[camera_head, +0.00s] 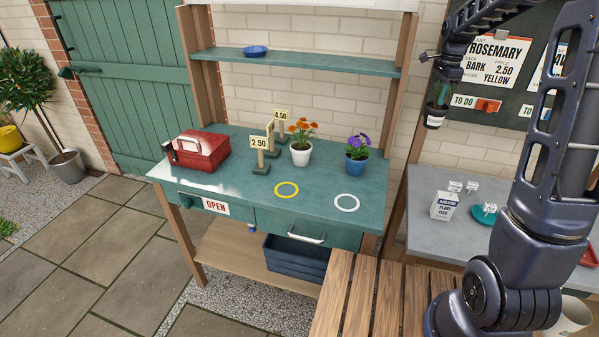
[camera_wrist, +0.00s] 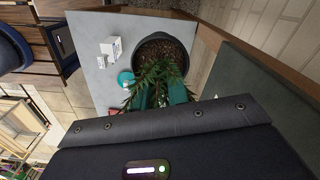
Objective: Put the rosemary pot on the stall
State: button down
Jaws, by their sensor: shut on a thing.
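The rosemary pot (camera_head: 435,117) is small and dark with a white label and green sprigs. My gripper (camera_head: 440,84) is shut on it and holds it in the air, right of the stall. In the wrist view the pot (camera_wrist: 150,42) shows dark soil, and the leaves partly hide the fingers. The stall (camera_head: 225,166) is a teal bench with an upper shelf (camera_head: 300,63). A yellow ring (camera_head: 286,189) and a white ring (camera_head: 346,202) lie on its top. A 2.50 sign (camera_head: 260,143) and a 4.50 sign (camera_head: 281,115) stand behind them.
An orange-flowered white pot (camera_head: 301,153), a purple-flowered blue pot (camera_head: 356,167) and a red box (camera_head: 198,149) stand on the stall. A rosemary card (camera_head: 495,57) hangs on the dark board. A grey side table (camera_head: 430,222) carries a plant feed box (camera_head: 444,206).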

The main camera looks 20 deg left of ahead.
jog(key=s+a+m, duration=0.1)
jog(key=s+a, duration=0.6)
jog(key=a, duration=0.3)
jog(key=s+a+m, duration=0.2)
jog(key=s+a, duration=0.4)
jog(key=a, duration=0.5)
jog(key=s+a+m, duration=0.1)
jog(key=s+a, duration=0.6)
jog(key=a, duration=0.3)
notch_tip(320, 180, down, 20)
jog(key=shift+a, duration=0.1)
jog(key=c, duration=1.5)
grip_release()
jog(key=shift+f, duration=0.15)
jog(key=shift+o, duration=0.7)
